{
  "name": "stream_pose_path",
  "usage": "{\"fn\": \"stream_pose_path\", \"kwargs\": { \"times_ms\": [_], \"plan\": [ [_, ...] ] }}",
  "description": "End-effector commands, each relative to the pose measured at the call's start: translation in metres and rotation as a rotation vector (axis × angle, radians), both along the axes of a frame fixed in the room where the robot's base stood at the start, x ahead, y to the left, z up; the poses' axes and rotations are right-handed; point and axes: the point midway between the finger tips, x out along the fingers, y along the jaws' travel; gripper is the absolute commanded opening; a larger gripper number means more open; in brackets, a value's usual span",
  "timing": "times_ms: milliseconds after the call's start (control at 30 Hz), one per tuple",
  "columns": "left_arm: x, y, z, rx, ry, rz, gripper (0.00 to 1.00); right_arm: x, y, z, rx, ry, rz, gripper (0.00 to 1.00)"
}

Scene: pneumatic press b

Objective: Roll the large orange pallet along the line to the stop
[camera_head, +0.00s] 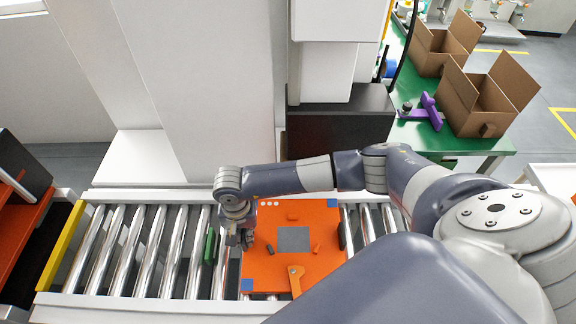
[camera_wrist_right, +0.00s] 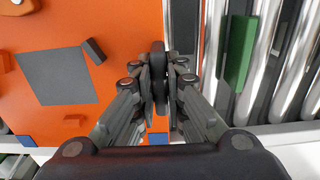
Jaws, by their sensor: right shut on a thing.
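The large orange pallet (camera_head: 315,270) lies flat on the roller line, with a grey square in its middle and small orange and dark pieces on it. In the right wrist view its orange surface (camera_wrist_right: 120,20) fills the left side. My right gripper (camera_head: 240,238) is at the pallet's left edge, pointing down. It is shut on a dark handle (camera_wrist_right: 158,60) at that edge. A similar dark handle (camera_head: 342,236) shows at the right edge. A yellow bar (camera_head: 62,252) crosses the line's left end. My left gripper is not in view.
A green block (camera_head: 209,247) stands between rollers just left of the pallet; it also shows in the right wrist view (camera_wrist_right: 240,50). Bare rollers (camera_head: 140,250) run from there to the yellow bar. A green table (camera_head: 470,140) with cardboard boxes (camera_head: 490,95) stands at the back right.

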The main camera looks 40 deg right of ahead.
Motion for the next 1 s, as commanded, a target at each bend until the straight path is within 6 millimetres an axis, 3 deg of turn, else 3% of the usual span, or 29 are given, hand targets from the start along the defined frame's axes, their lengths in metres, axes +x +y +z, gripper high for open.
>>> {"fn": "stream_pose_path", "kwargs": {
  "times_ms": [1000],
  "plan": [
    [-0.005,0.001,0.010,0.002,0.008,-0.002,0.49,-0.038,-0.056,0.000,0.001,0.001,0.000,0.00]
  ]
}}
